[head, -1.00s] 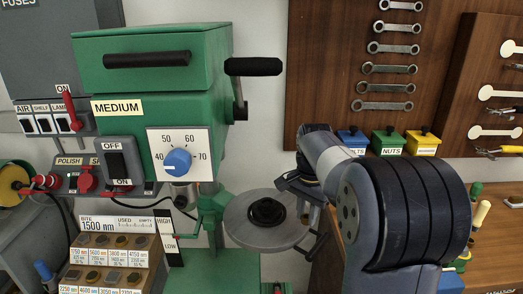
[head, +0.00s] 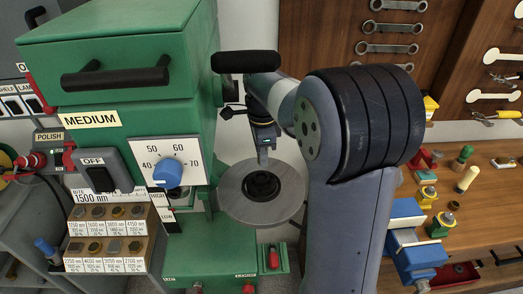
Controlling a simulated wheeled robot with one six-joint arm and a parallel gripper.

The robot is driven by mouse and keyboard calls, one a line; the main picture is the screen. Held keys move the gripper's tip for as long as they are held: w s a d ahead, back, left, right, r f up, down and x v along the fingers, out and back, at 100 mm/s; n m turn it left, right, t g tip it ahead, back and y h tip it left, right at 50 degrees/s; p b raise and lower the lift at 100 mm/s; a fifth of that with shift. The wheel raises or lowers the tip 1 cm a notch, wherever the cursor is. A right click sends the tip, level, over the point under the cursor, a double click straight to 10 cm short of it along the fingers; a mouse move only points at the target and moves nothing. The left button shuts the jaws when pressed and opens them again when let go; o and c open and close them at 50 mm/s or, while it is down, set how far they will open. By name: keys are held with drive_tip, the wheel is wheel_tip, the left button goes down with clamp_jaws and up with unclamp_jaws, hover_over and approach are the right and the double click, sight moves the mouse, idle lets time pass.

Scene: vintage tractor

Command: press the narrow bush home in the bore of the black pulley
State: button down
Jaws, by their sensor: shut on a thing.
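The black pulley (head: 262,186) lies flat on the round grey table (head: 236,205) of the green press, its dark bore facing up. My gripper (head: 263,157) points down just above the pulley's far side, reaching in from behind. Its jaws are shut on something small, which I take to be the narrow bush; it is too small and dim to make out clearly. I cannot tell whether it touches the pulley.
The press's black lever handle (head: 245,62) sticks out close above my wrist. The press body (head: 130,75) and its blue dial (head: 168,173) stand left of the pulley. A blue vise (head: 411,240) and several small tools are on the wooden bench at the right.

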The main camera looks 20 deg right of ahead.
sight(261, 179)
drive_tip(key=shift+f, duration=0.15)
drive_tip(key=shift+a+f+b, duration=0.1)
drive_tip(key=shift+f+b, duration=2.1)
drive_tip(key=shift+f, duration=0.2)
drive_tip(key=shift+f, duration=0.55)
drive_tip(key=shift+r, duration=0.15)
drive_tip(key=shift+r+p, duration=0.5)
drive_tip(key=shift+f+b, duration=0.35)
drive_tip(key=shift+f, duration=0.3)
drive_tip(key=c, duration=1.1)
unclamp_jaws()
drive_tip(key=shift+c, duration=0.2)
